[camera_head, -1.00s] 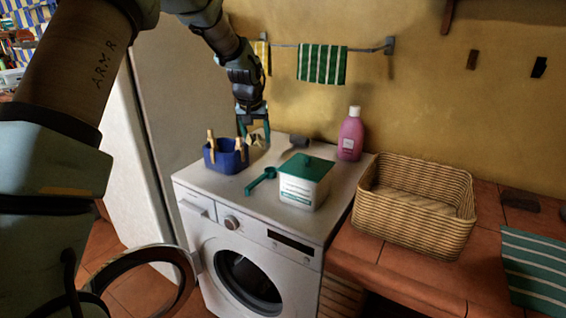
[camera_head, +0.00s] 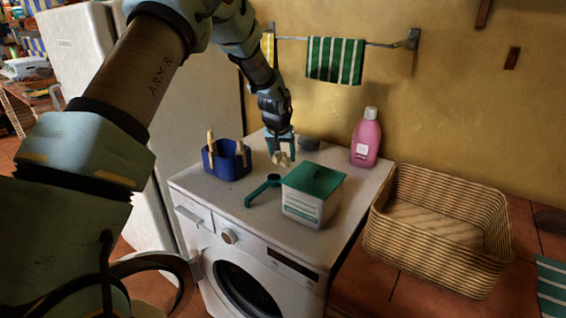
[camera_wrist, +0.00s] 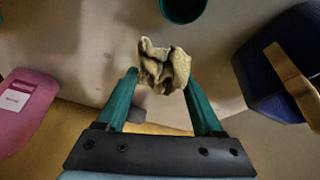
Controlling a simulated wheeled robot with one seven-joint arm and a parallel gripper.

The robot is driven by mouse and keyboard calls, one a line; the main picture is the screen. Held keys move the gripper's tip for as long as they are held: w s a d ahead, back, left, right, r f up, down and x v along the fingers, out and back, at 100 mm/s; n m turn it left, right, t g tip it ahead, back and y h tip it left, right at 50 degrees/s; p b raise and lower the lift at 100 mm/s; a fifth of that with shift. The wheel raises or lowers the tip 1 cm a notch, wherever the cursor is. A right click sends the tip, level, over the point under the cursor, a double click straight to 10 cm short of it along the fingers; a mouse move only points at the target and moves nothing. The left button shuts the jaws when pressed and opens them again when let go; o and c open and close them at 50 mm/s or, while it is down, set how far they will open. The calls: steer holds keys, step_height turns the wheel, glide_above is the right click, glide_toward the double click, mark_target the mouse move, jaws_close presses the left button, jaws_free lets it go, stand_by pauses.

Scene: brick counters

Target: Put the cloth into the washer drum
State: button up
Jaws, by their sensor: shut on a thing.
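The cloth (camera_wrist: 163,66) is a small crumpled beige piece between my fingertips in the wrist view. It also shows in the head view (camera_head: 282,158), just above the washer top. My gripper (camera_head: 281,145) is shut on it, its green fingers (camera_wrist: 163,85) at either side of the cloth. The white washer (camera_head: 205,262) stands below, its round door swung open to the left. The dark drum opening (camera_head: 245,290) shows at the washer's front, cut off by the lower picture edge. The inside of the drum is too dark to make out.
On the washer top are a blue peg holder (camera_head: 228,164), a green scoop (camera_head: 262,190), a green-lidded box (camera_head: 311,197) and a pink bottle (camera_head: 366,138). A wicker basket (camera_head: 385,240) stands to the right. A striped towel (camera_head: 335,60) hangs on the wall rail.

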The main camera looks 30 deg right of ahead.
mark_target(282, 165)
step_height(282, 165, down, 3)
steer(key=shift+f+p, duration=0.1)
steer(key=shift+p, duration=0.55)
steer(key=shift+f, duration=0.25)
steer(key=shift+f, duration=0.2)
steer(key=o, duration=1.5)
steer(key=shift+r, duration=0.1)
steer(key=shift+c, duration=0.2)
steer(key=b+v, duration=0.3)
steer(key=v, duration=0.9)
